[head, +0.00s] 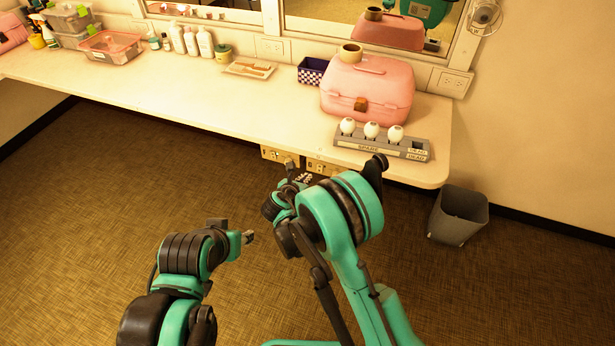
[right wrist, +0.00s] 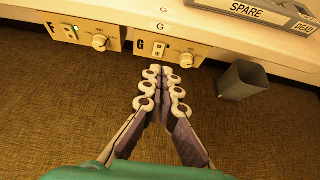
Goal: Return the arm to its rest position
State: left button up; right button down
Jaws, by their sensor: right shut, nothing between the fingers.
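My right arm reaches up from the bottom right of the head view. Its gripper (head: 300,180) is in front of the counter's front edge, partly hidden by the arm's own links. In the right wrist view the right gripper (right wrist: 162,72) is shut with nothing between its fingers, over the floor and just below the panel marked G (right wrist: 158,48). My left arm is at the lower left of the head view. Its gripper (head: 248,237) shows only as a small tip over the floor, too small to tell its state.
The counter (head: 215,105) runs along the mirror wall. Near its right end are a pink case (head: 385,95) and a grey rack (head: 345,140) labelled SPARE and DEAD, with three white bulbs (head: 371,130). A grey bin (head: 458,215) stands on the floor. Open floor lies left.

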dwell(0.4)
jog(key=s+d+r+m+g+y, duration=0.1)
jog(key=s+d+r+m+g, duration=0.1)
jog(key=s+d+r+m, duration=0.5)
jog(key=s+d+r+m+g, duration=0.1)
jog(key=s+d+r+m, duration=0.3)
jog(key=d+r+m, duration=0.45)
jog(key=s+d+r+m+y, duration=0.1)
jog(key=s+d+m, duration=0.1)
jog(key=s+m, duration=0.6)
jog(key=s+d+r+m+g+y, duration=0.1)
jog(key=s+d+m, duration=0.2)
jog(key=s+m, duration=0.6)
jog(key=s, duration=0.3)
jog(key=shift+s+d+y, duration=0.25)
jog(key=shift+d+y, duration=0.05)
jog(key=shift+y, duration=0.1)
